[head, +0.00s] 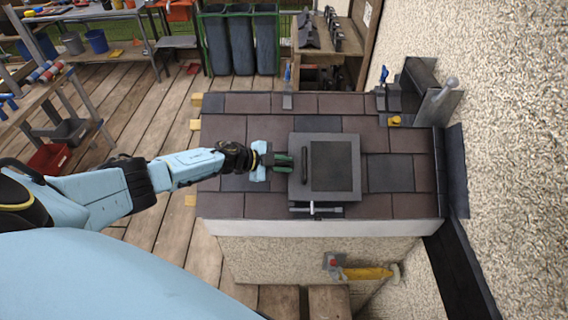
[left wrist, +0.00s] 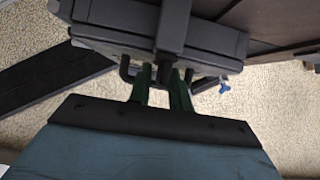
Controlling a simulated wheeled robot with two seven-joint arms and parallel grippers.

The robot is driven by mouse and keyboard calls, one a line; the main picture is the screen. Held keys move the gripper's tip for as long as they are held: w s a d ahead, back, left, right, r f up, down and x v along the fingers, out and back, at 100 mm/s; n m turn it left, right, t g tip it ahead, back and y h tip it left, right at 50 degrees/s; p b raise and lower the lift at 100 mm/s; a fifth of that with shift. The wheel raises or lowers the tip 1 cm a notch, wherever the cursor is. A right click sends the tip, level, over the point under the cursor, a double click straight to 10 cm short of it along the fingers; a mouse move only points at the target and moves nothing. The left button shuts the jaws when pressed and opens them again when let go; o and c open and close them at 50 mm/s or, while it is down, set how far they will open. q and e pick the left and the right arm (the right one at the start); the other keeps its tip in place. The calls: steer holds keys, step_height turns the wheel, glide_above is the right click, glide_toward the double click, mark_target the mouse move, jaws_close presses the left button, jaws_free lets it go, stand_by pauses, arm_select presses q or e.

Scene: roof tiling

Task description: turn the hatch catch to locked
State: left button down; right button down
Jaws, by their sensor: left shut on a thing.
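The roof hatch (head: 332,166) is a grey square frame with a dark panel, lying closed-looking on the brown tiled roof. A dark bar handle (head: 305,163) runs along its left side. My left gripper (head: 284,161) reaches in from the left to the hatch's left edge. In the left wrist view its green fingers (left wrist: 165,88) are shut around a small dark part, which looks like the hatch catch (left wrist: 164,72), under the hatch edge (left wrist: 150,35). The fingers hide much of it, so its exact turn cannot be told. My right gripper is not in view.
A silver T-shaped metal piece (head: 313,209) lies at the hatch's front edge. A yellow-handled tool (head: 367,273) is below the roof's front edge. A rough wall (head: 510,150) and dark flashing (head: 462,250) bound the right side.

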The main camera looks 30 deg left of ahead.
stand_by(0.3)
arm_select(q)
steer(key=c, duration=1.5)
jaws_free()
steer(key=shift+c, duration=0.2)
steer(key=p+v, duration=0.1)
steer(key=v, duration=1.2)
steer(key=shift+r, duration=0.1)
